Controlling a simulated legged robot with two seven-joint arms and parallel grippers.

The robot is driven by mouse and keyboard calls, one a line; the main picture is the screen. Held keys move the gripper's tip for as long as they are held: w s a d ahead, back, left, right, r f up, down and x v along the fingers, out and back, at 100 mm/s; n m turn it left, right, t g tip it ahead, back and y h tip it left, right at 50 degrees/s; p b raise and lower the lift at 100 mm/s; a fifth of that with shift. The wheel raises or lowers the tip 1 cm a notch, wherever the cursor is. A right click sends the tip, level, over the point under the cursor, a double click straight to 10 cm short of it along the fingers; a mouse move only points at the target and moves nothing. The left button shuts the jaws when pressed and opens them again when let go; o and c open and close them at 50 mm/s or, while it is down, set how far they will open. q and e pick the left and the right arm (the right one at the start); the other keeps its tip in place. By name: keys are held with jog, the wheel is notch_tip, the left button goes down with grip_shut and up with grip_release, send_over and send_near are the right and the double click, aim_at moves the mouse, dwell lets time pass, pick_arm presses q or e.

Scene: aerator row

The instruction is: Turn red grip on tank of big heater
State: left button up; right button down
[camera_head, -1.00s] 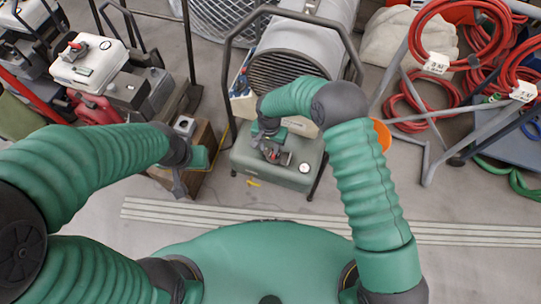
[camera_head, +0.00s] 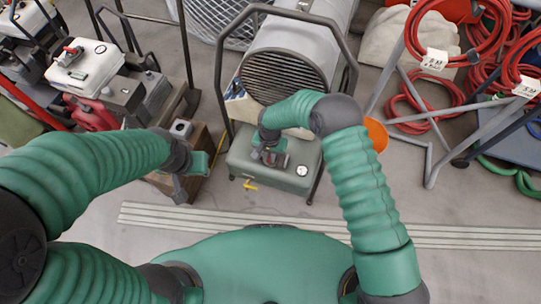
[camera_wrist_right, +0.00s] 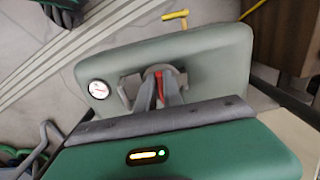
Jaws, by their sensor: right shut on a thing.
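The big heater (camera_head: 292,62) is a grey barrel with a dark grille, standing above a grey-green tank (camera_head: 240,163). The tank also shows in the right wrist view (camera_wrist_right: 218,52). My right gripper (camera_head: 271,157) is over the tank's top. In the right wrist view its fingers (camera_wrist_right: 160,88) are closed around the red grip (camera_wrist_right: 159,80), a narrow red piece inside a grey metal collar. The fingers hide much of the grip, so its turn angle is hard to tell. My left gripper (camera_head: 182,190) hangs by a wooden box; its jaw opening is unclear.
A round gauge (camera_head: 302,170) and a yellow tap (camera_head: 249,185) are on the tank. A dark tube frame (camera_head: 219,70) surrounds the heater. A smaller white-tanked machine (camera_head: 84,64) stands left. A grey rack with red hoses (camera_head: 434,62) stands right. An orange bucket (camera_head: 376,134) is near my right arm.

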jog(key=shift+w+r, duration=0.1)
dwell(0.3)
jog(key=shift+d+n+p, duration=0.1)
jog(key=shift+n+p, duration=0.35)
jog(key=shift+n, duration=0.35)
jog(key=shift+d+r+n+p, duration=0.1)
jog(key=shift+n+p, duration=0.4)
jog(key=shift+n, duration=0.7)
jog(key=n, duration=0.1)
jog(key=n+p, duration=0.1)
jog(key=n, duration=0.3)
jog(key=shift+w+d, duration=0.1)
jog(key=shift+d, duration=0.25)
jog(key=n, duration=0.4)
jog(key=shift+w+d+n+p, duration=0.2)
jog(key=shift+n+p, duration=0.2)
jog(key=shift+w+d+n, duration=0.1)
jog(key=shift+w+n, duration=0.05)
jog(key=shift+n, duration=0.9)
jog(key=shift+w+n, duration=0.1)
jog(key=shift+n, duration=0.95)
jog(key=c, duration=1.5)
grip_release()
